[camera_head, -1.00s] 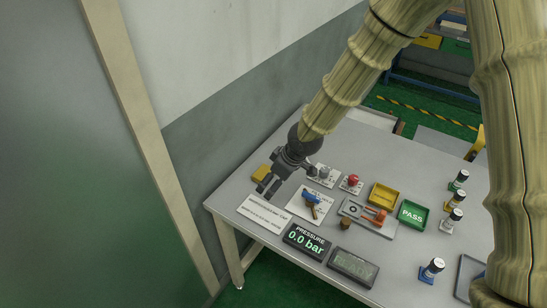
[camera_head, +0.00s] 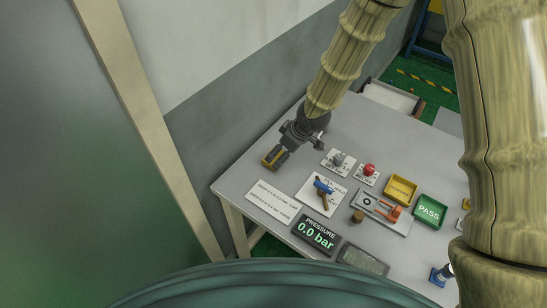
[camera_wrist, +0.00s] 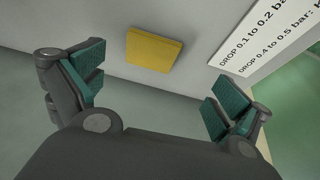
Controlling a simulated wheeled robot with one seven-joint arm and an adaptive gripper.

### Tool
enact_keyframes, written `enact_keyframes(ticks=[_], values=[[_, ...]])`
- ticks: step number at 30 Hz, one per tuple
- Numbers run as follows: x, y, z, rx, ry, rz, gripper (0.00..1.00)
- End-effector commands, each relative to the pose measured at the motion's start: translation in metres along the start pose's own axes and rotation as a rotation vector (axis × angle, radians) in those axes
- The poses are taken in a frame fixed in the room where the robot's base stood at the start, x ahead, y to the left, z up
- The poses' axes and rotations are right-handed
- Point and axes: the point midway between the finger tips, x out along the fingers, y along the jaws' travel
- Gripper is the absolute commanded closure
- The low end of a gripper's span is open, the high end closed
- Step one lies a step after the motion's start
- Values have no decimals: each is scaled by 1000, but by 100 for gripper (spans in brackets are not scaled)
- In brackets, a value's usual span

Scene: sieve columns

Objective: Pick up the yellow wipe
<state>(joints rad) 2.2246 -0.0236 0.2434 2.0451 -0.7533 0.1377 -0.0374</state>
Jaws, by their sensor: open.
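The yellow wipe (camera_wrist: 153,49) is a flat square lying on the light grey table. In the wrist view it is above the middle of the gap between the fingers, not touching either one. My gripper (camera_wrist: 155,92) is open and empty, with its two teal-padded fingers spread wide. In the head view my gripper (camera_head: 276,156) is over the table's left part, and its fingers partly cover the yellow wipe.
A white printed card (camera_head: 272,201) lies near the gripper. A blue-handled valve (camera_head: 323,189), pressure display (camera_head: 316,233), red button (camera_head: 369,169), yellow tray (camera_head: 400,190) and green PASS tray (camera_head: 431,210) stand to the right. The grey wall (camera_head: 225,150) is close behind.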

Motion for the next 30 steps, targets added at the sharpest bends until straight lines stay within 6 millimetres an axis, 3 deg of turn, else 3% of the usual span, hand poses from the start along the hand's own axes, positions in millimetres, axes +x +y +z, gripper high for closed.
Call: enact_keyframes(ticks=[21, 29, 30], values=[[63, 7, -1, 3, -6, -13, 0], [66, 7, -2, 1, -6, -15, 0], [66, 7, -2, 2, -6, -14, 4]])
